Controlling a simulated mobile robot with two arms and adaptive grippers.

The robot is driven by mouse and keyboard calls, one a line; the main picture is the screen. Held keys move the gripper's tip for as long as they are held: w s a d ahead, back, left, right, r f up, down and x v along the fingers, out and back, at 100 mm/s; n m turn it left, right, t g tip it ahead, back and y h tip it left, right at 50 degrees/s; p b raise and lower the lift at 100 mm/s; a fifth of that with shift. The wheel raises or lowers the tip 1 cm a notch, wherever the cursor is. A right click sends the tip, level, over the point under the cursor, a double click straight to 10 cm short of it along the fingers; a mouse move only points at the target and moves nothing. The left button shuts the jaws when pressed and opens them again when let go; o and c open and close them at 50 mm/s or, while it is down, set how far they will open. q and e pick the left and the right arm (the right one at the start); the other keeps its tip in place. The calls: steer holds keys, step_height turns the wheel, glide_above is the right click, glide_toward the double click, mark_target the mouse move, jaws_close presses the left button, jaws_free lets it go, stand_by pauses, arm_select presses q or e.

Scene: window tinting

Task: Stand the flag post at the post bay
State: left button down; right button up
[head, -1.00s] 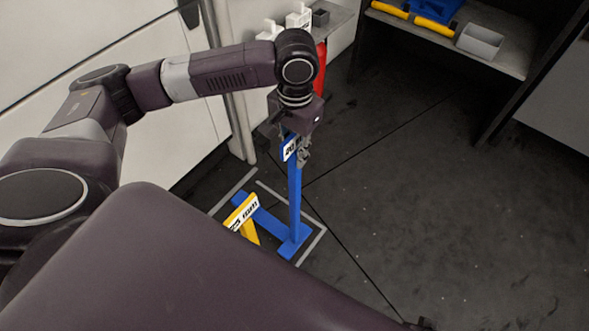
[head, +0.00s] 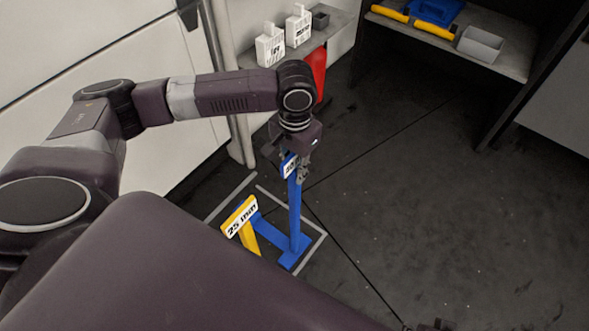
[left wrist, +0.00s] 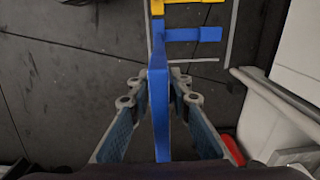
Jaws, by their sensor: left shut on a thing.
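The blue flag post (head: 295,215) is upright, with a flat blue foot and a white label at its top. My left gripper (head: 297,168) is shut on it near the top. In the left wrist view the gripper (left wrist: 160,95) has a finger on each side of the blue post (left wrist: 160,120). The foot is low at the floor, inside the grey-lined post bay (head: 316,248); I cannot tell whether it touches the floor. A yellow post (head: 246,233) labelled "25 mm" stands just left of it, partly hidden by my body.
A shelf at the back holds white bottles (head: 270,47) with a red thing (head: 317,70) below. A bench (head: 515,60) at upper right carries yellow rolls, a blue tray and a grey bin (head: 481,43). The floor right of the bay is clear.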

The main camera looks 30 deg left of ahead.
arm_select(q)
steer(key=c, duration=1.8)
jaws_free()
arm_select(e)
steer(key=shift+f, duration=0.1)
arm_select(q)
steer(key=shift+o, duration=0.2)
steer(key=shift+r, duration=0.1)
